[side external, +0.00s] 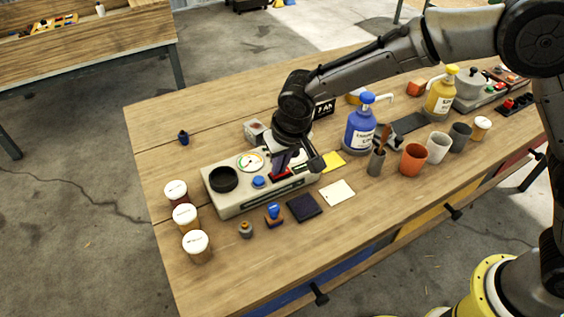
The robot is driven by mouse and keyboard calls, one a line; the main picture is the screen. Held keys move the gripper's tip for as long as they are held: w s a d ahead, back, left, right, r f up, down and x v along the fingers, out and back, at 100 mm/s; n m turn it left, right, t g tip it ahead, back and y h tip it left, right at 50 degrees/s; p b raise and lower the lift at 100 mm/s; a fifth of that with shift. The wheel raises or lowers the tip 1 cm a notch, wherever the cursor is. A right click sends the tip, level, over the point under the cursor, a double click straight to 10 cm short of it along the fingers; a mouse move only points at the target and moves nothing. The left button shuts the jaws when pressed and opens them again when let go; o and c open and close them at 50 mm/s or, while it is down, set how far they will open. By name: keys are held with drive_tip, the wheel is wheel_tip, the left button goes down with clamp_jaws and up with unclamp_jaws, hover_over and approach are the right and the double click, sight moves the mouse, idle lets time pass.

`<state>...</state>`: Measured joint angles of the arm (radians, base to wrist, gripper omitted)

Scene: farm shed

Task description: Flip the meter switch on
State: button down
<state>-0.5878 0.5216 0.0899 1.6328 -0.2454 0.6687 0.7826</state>
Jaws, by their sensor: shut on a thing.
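The meter (240,203) is a grey box near the left end of the wooden table. Its top carries a black round cup, a white dial (250,162), a blue button (258,181) and a red switch (281,174) at the right. My gripper (283,164) reaches down from the upper right onto the right part of the meter, at the red switch, and is shut on it. The gripper hides much of the switch, so I cannot tell its on or off position. The dial needle is too small to read.
White-lidded jars (184,215) stand left of the meter. A blue-handled stamp (273,214), a dark pad (304,207) and a white card (338,191) lie in front. A blue pump bottle (361,129) and several cups stand right. A small box (254,130) sits behind.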

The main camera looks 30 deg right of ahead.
sight(271, 175)
drive_tip(key=shift+a+r, duration=0.1)
drive_tip(key=shift+r, duration=0.25)
drive_tip(key=w+v, duration=0.1)
drive_tip(key=v, duration=1.2)
drive_tip(key=shift+d+r, duration=0.25)
drive_tip(key=shift+d, duration=0.05)
drive_tip(key=shift+s, duration=0.1)
drive_tip(key=shift+w+a+r+m+g+h, duration=0.1)
drive_tip(key=shift+w+a+m+g+h, duration=0.4)
drive_tip(key=shift+m, duration=2.45)
drive_tip(key=shift+w+a+m+g+h, duration=0.25)
drive_tip(key=shift+w+m+g, duration=0.4)
drive_tip(key=shift+m, duration=2.35)
drive_tip(key=shift+w+a+r+m+g+h, duration=0.1)
drive_tip(key=shift+w+a+m+g+h, duration=0.5)
drive_tip(key=shift+m, duration=2.35)
